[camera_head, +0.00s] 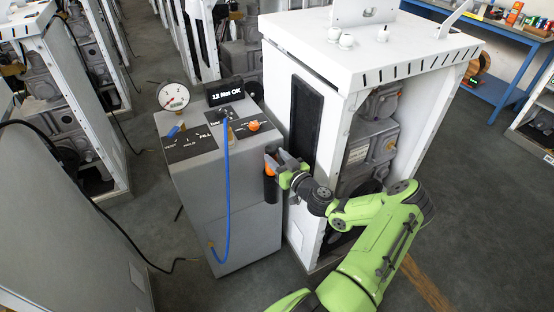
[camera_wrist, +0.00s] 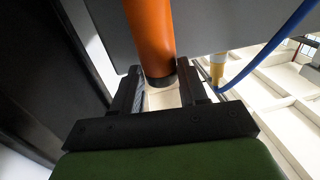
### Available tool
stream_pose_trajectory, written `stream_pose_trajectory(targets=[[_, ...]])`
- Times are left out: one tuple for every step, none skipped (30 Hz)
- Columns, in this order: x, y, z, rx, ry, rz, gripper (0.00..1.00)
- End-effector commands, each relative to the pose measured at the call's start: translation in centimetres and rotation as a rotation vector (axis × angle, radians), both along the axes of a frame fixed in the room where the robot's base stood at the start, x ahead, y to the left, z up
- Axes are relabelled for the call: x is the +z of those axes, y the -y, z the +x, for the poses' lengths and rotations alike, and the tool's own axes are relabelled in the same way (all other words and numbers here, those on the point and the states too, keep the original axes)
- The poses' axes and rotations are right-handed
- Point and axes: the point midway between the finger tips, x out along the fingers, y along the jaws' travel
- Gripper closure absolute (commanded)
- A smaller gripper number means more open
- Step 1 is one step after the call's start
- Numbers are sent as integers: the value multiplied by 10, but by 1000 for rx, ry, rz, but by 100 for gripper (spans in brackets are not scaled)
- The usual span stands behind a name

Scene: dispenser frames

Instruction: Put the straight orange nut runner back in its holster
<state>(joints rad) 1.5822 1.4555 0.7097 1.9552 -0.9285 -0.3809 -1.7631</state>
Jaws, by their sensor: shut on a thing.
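The straight orange nut runner (camera_wrist: 152,35) runs down between the two fingers of my gripper (camera_wrist: 161,84) in the wrist view, with a black band at its lower end. In the head view a small orange part of it (camera_head: 270,171) shows at my gripper (camera_head: 276,162), by the right side of the grey cabinet. A dark upright cylinder (camera_head: 270,189) is directly below the orange part. I cannot tell whether it is the holster or part of the tool. My gripper is shut on the nut runner.
The grey cabinet (camera_head: 240,225) carries a round gauge (camera_head: 173,96), a display (camera_head: 224,92) reading "12 Nm OK", an orange knob (camera_head: 254,126) and a blue hose (camera_head: 228,190). A white machine housing (camera_head: 300,110) stands close on the right. Open floor (camera_head: 480,220) lies further right.

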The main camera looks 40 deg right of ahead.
Motion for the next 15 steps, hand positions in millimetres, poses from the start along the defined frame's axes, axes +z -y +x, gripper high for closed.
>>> stream_pose_trajectory(targets=[[2, 0, 0, 0, 4, 0, 100], [1, 0, 0, 0, 4, 0, 100], [0, 0, 0, 0, 4, 0, 100], [-1, 0, 0, 1, 3, 1, 100], [-2, 0, 0, 0, 0, 1, 53], [-2, 0, 0, 0, 0, 1, 47], [-2, 0, 0, 0, 0, 1, 42], [-1, 0, 0, 0, 0, 1, 37], [-1, 0, 0, 0, 0, 1, 32], [-1, 0, 0, 0, 0, 1, 32], [-1, 0, 0, 1, 0, 1, 32], [-1, 0, 0, 1, 0, 1, 32], [-1, 0, 0, 1, 0, 1, 32], [-1, 0, 0, 1, 0, 1, 32], [-1, 0, 0, 1, 0, 1, 32]])
